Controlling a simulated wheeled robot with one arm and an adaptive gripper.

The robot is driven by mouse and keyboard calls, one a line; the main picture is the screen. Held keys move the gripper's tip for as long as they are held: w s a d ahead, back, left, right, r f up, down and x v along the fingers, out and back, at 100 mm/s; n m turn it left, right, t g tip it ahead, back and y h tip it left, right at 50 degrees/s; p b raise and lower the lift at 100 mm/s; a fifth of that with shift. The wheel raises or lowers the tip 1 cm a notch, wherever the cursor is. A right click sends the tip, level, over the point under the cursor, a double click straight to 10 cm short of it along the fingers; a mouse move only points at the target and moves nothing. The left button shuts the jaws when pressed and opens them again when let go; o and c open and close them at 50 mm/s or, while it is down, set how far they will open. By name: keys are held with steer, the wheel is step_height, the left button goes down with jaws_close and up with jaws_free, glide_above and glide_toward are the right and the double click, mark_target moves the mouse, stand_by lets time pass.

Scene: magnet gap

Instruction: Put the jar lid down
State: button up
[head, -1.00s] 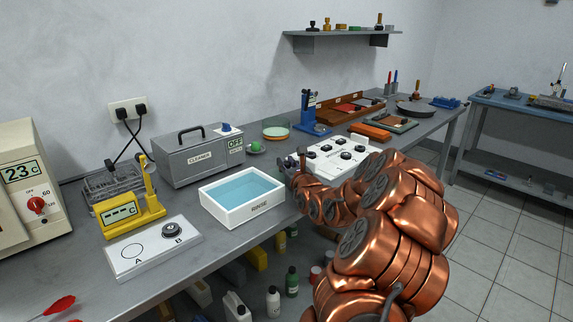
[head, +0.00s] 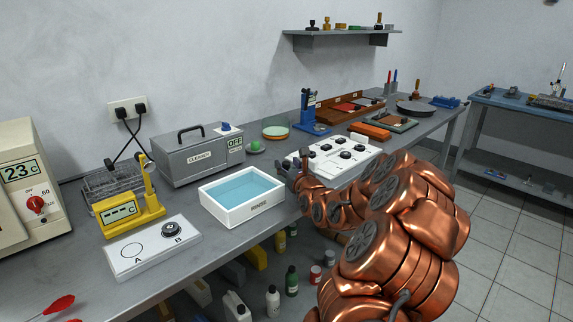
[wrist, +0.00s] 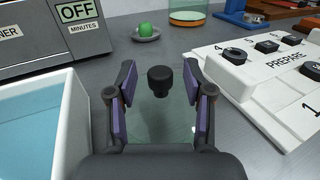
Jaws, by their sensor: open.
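The jar lid shows in the wrist view as a clear, greenish glass piece with a black knob (wrist: 160,79). It appears to lie on the grey bench. My gripper (wrist: 160,92) is open, with one purple-padded finger on each side of the knob and a visible gap on both sides. In the head view my gripper (head: 291,167) is low over the bench between the rinse tray and the white board, small and partly hidden by my arm. I cannot make out the lid there. A round glass dish (head: 276,131) with greenish and orange bands stands farther back.
The white rinse tray (head: 242,209) with blue liquid is close on the left. The white numbered board (head: 342,157) is close on the right. Behind are the grey cleaner box (head: 201,158) and a green piece on a small dish (head: 255,147). Bare bench lies between them.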

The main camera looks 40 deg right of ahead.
steer(key=b+v, duration=0.1)
steer(key=v, duration=0.7)
steer(key=shift+d+f, duration=0.1)
steer(key=shift+f, duration=0.05)
steer(key=shift+b+v, duration=1.2)
steer(key=shift+b, duration=0.05)
steer(key=shift+w, duration=0.1)
